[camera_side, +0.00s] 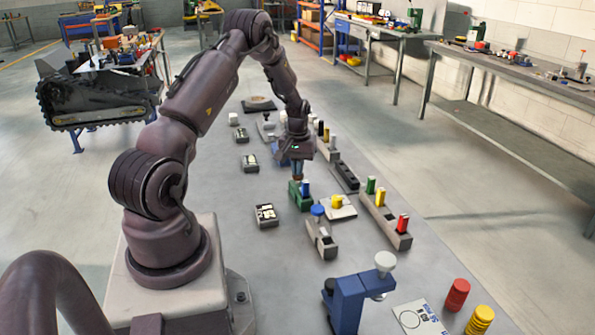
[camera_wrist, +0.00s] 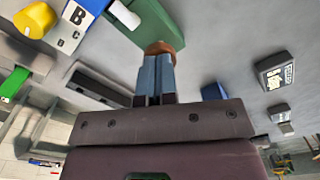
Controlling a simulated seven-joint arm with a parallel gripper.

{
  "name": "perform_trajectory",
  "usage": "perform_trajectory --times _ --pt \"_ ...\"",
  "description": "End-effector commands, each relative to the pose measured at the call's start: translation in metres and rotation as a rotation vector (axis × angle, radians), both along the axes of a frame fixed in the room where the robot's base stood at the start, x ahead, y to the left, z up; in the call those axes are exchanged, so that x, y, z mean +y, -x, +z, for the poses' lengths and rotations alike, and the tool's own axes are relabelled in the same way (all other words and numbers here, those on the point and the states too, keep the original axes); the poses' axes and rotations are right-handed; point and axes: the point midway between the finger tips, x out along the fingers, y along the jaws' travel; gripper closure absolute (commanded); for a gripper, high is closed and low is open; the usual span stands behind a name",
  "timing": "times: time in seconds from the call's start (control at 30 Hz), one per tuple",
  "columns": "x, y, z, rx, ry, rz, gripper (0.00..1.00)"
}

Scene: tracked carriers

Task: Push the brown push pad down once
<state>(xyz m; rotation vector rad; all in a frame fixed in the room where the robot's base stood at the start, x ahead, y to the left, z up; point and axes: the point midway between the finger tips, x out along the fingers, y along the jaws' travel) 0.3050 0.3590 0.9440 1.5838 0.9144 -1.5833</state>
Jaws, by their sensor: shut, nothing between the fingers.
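The brown push pad (camera_wrist: 160,47) is a round cap on a green block (camera_wrist: 148,18). In the side view the pad is small and lies just under my fingertips, on the green block (camera_side: 295,197). My gripper (camera_side: 297,174) points down over the pad. In the wrist view its two blue fingers are shut together with nothing between them (camera_wrist: 156,60). The tips overlap the pad's near edge. I cannot tell whether they touch it or how far the pad is pressed. Part of the pad is hidden behind the fingers.
A block with a blue knob (camera_side: 319,236) and a yellow-knobbed block (camera_side: 338,207) stand nearby. A rail with green, yellow and red pegs (camera_side: 385,220) is to the right. Dark slotted block (camera_side: 346,177) sits close right. Small labelled boxes (camera_side: 265,215) lie left.

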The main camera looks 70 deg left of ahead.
Motion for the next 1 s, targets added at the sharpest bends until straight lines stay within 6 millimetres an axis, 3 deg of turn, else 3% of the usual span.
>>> perform_trajectory --times 0.27,1.0 --pt "0.000 0.000 0.002 0.000 0.000 0.000 1.00" --pt "0.000 0.000 0.051 -0.001 -0.001 0.001 1.00"
